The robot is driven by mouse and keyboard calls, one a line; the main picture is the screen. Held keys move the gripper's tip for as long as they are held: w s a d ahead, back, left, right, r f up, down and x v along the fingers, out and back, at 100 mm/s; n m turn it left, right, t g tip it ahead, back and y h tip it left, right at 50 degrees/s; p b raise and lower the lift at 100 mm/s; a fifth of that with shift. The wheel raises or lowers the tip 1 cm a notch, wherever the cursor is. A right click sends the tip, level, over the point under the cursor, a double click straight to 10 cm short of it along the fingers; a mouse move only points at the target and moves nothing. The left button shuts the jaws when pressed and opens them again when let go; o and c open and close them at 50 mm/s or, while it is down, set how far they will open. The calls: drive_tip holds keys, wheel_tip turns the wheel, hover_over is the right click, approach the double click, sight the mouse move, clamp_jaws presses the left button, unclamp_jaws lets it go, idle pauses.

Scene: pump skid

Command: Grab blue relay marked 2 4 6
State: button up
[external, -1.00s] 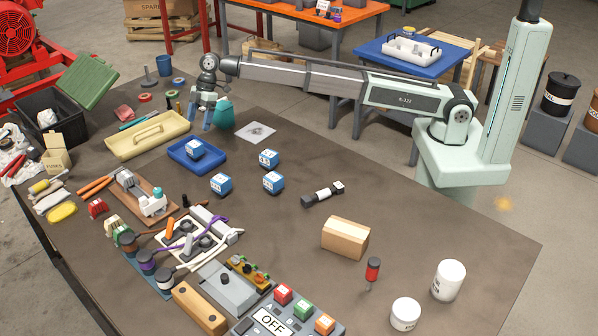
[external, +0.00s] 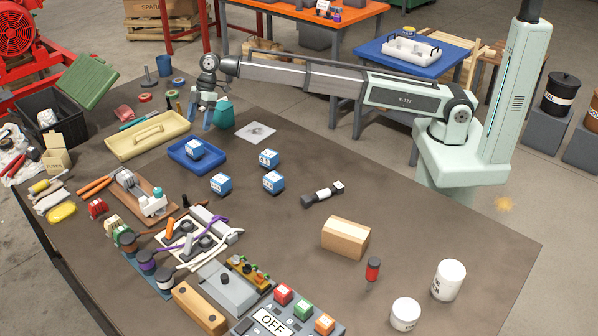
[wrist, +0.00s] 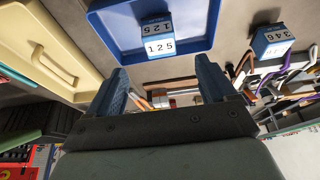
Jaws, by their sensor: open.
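Several blue relays with white labelled faces are on the bench. One (external: 195,149) sits in the blue tray (external: 178,158); in the wrist view this relay (wrist: 160,46) reads 1 2 5. Three others stand loose to the right of and in front of the tray: one (external: 268,158), one (external: 273,182) and one (external: 221,183). Their marks are too small to read in the external view. A relay at the right of the wrist view (wrist: 272,42) has a label that seems to end in 4 6; its first digit is unclear. My gripper (external: 207,122) is open and empty, behind the tray.
A yellow tray (external: 147,135) lies left of my gripper and a teal object (external: 224,115) close beside it on the right. A wiring board (external: 195,240) and switch panel (external: 290,312) fill the front. Bench between is mostly clear.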

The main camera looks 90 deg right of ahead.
wheel_tip(320, 180, up, 5)
drive_tip(key=s+a+f+m+h, duration=0.3)
drive_tip(key=s+a+m+h, duration=0.15)
drive_tip(key=s+a, duration=0.35)
drive_tip(key=s+a+f+m+h, duration=0.25)
drive_tip(key=s+a+m, duration=0.25)
drive_tip(key=s+a, duration=0.3)
drive_tip(key=s+a+r+m+t+h, duration=0.2)
drive_tip(key=s+a+m+t+h, duration=0.1)
drive_tip(key=s+a+m, duration=0.3)
drive_tip(key=s+a+r+m+t+h, duration=0.3)
drive_tip(key=s+a, duration=0.3)
drive_tip(key=s, duration=0.2)
approach(274, 178)
drive_tip(key=x, duration=0.3)
drive_tip(key=shift+w+d+r, duration=0.15)
drive_tip(key=shift+d+r, duration=0.05)
drive_tip(key=shift+r, duration=0.05)
drive_tip(key=shift+f+x, duration=0.15)
drive_tip(key=shift+x, duration=1.7)
drive_tip(key=shift+f+x, duration=0.1)
drive_tip(key=shift+x, duration=1.75)
